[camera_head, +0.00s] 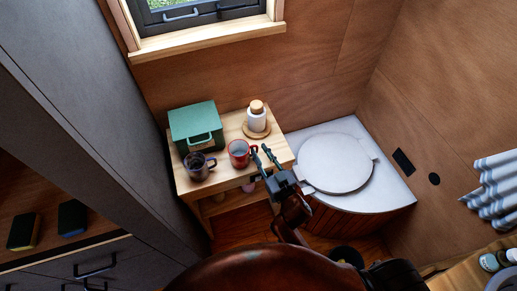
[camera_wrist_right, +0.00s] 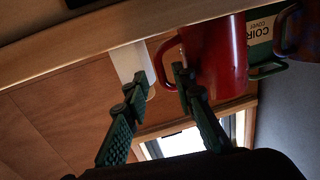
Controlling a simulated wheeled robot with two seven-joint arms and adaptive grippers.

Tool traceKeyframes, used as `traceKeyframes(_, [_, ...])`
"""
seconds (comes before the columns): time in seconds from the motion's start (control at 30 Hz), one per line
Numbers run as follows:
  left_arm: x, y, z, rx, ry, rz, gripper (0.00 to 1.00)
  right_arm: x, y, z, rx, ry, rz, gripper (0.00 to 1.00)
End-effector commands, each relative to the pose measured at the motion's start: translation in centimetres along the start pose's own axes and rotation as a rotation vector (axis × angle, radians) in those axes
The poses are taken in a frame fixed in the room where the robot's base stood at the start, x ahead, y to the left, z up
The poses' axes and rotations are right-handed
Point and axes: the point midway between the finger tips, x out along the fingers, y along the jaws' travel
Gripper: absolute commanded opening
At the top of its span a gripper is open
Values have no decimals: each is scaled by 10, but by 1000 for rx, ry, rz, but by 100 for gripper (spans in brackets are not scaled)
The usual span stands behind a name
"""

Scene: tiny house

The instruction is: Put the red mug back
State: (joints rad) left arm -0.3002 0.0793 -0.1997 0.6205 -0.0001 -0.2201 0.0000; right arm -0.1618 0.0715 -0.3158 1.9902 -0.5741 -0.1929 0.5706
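The red mug (camera_head: 238,154) stands upright on a small wooden table (camera_head: 228,172), its handle toward the right. My right gripper (camera_head: 260,151) is open just right of the mug, fingers reaching toward the handle. In the right wrist view, which is upside down, the red mug (camera_wrist_right: 228,62) is close. One finger of my right gripper (camera_wrist_right: 160,80) is beside the mug body, the other is apart to the left. The handle appears between the fingertips; contact cannot be told. My left gripper is not in view.
A dark mug (camera_head: 198,166) stands left of the red mug. Behind are a green box (camera_head: 194,122) and a white jar (camera_head: 256,119) on a round wooden coaster (camera_head: 257,134). A white round lid (camera_head: 337,163) lies on the bench at right. Grey cabinets (camera_head: 80,100) bound the left.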

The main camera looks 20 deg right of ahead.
Motion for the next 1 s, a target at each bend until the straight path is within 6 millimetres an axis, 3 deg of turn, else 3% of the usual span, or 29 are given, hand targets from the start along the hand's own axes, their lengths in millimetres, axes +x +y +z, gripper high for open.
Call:
traceKeyframes(0.2, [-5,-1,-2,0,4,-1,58,-49,0,0,1,-2,1,24])
traceKeyframes(0.43, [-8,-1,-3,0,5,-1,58,-86,0,0,0,-1,1,24])
traceKeyframes(0.6, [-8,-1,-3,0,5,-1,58,-97,0,0,-1,0,0,24])
traceKeyframes(0.87, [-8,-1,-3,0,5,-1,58,-99,0,0,-1,-1,0,24])
traceKeyframes(0.97, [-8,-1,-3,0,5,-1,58,-97,1,18,-2,-31,0,24])
traceKeyframes(1.0, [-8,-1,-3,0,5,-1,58,-96,1,36,-3,-59,1,24])
